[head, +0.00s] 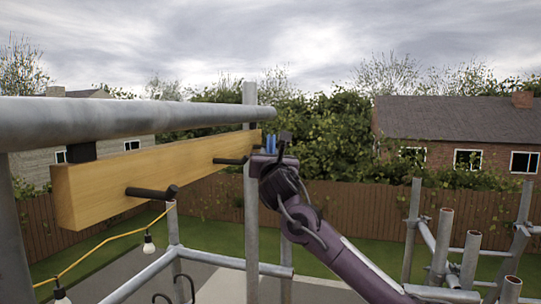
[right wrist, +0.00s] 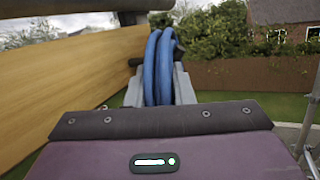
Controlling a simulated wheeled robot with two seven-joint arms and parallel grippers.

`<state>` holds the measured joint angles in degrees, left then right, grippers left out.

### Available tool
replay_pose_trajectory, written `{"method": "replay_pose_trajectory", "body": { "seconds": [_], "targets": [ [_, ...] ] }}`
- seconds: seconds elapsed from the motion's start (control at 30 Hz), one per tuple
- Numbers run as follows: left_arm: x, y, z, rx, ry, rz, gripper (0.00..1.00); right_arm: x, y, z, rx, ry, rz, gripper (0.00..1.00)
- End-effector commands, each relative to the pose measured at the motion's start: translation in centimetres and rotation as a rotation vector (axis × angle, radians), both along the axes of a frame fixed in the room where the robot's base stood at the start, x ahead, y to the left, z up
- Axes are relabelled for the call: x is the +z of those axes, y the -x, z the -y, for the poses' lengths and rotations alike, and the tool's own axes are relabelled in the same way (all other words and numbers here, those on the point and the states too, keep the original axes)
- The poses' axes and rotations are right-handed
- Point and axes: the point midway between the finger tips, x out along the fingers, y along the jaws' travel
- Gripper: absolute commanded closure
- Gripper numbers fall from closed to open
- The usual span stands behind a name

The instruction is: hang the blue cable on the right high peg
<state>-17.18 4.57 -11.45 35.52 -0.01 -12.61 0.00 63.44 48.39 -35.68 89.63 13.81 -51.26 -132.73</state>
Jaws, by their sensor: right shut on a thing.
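The blue cable (head: 270,143) is a small coil at the far right end of the wooden beam. In the right wrist view the blue cable (right wrist: 151,68) hangs as upright loops between the two grey fingers. My right gripper (head: 268,158) is shut on it, with the arm reaching up from the lower right. A dark peg (right wrist: 134,62) shows just left of the coil, close to the beam's end. I cannot tell whether the loops are around it or beside it. Another black peg (head: 230,160) sticks out of the beam further left. My left gripper is out of view.
The wooden beam (head: 130,180) hangs under a thick grey pipe (head: 120,115). A black peg (head: 150,192) sticks out near its left end. An upright scaffold pole (head: 250,215) stands close to my right gripper. A yellow light string (head: 100,243) hangs below left.

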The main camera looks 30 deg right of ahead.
Motion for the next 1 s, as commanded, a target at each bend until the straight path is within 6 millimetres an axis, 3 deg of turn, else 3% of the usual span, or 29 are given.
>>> {"method": "replay_pose_trajectory", "body": {
  "seconds": [0.07,0.1,0.3,0.8,1.0],
  "targets": [
    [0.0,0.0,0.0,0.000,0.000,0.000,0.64,0.2,0.0,0.1,0.000,0.000,0.004,1.00],
    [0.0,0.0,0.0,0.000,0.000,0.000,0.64,0.2,0.0,0.1,0.000,0.000,0.004,0.76],
    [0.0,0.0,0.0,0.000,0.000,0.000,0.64,0.2,0.1,0.2,-0.004,-0.002,0.004,0.53],
    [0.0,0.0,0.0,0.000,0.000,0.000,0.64,-0.1,0.1,0.5,-0.011,-0.005,-0.002,0.53],
    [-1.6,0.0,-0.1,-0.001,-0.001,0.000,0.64,-0.8,1.5,-0.6,-0.005,0.000,0.000,0.53]
  ]
}}
